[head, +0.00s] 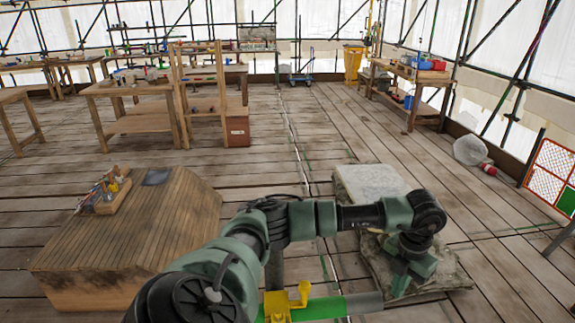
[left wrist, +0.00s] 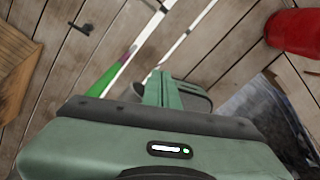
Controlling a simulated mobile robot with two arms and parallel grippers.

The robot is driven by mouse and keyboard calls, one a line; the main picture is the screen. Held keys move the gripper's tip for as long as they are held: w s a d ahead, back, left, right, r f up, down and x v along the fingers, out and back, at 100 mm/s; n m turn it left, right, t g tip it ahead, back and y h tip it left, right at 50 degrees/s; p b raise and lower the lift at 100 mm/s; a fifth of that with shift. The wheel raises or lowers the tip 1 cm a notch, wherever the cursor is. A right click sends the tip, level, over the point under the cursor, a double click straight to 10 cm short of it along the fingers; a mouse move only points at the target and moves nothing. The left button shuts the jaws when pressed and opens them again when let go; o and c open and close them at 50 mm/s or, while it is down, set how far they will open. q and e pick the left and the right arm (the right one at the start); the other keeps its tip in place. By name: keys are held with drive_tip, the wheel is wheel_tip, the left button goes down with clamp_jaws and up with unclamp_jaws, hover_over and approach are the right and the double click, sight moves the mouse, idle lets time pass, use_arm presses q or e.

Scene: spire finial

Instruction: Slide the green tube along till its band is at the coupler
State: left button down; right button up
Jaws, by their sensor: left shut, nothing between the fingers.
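The green tube (head: 325,308) lies across the bottom edge of the head view, with a grey length (head: 365,302) at its right end. A yellow clamp-like fitting (head: 277,308) sits around or against the tube's left part. I cannot tell which part is the coupler. In the left wrist view a green tube-like piece (left wrist: 103,78) shows, with a small pinkish mark (left wrist: 132,52) near its end; I cannot tell if this is the band. My left gripper (head: 402,284) is shut and empty, just right of the grey end; its fingers also show in the wrist view (left wrist: 163,88). My right gripper is out of view.
A wooden crate-like block (head: 120,235) with a small tool tray stands at left. Workbenches (head: 130,92) stand farther back. A red object (left wrist: 295,30) shows in the wrist view. Mid-floor is clear.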

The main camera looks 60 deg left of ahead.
sight(378, 296)
use_arm(q)
drive_tip(key=shift+f, duration=0.1)
idle(0.5)
wheel_tip(378, 296, down, 4)
drive_tip(key=b, duration=0.3)
drive_tip(key=shift+r, duration=0.25)
drive_tip(key=shift+s+a+p, duration=0.15)
drive_tip(key=shift+s+a, duration=0.1)
drive_tip(key=shift+s, duration=0.4)
drive_tip(key=shift+s+a+p, duration=0.15)
drive_tip(key=shift+s+a, duration=0.1)
drive_tip(key=shift+s, duration=0.35)
idle(0.3)
drive_tip(key=shift+s+a, duration=0.3)
drive_tip(key=shift+s, duration=0.35)
drive_tip(key=shift+s+a, duration=0.25)
drive_tip(key=shift+s, duration=0.45)
drive_tip(key=shift+s+a, duration=0.3)
drive_tip(key=shift+s, duration=0.35)
drive_tip(key=shift+w, duration=0.1)
drive_tip(key=shift+w+d, duration=0.4)
drive_tip(key=shift+w, duration=0.45)
drive_tip(key=shift+r+p, duration=2.4)
drive_tip(key=shift+r, duration=1.7)
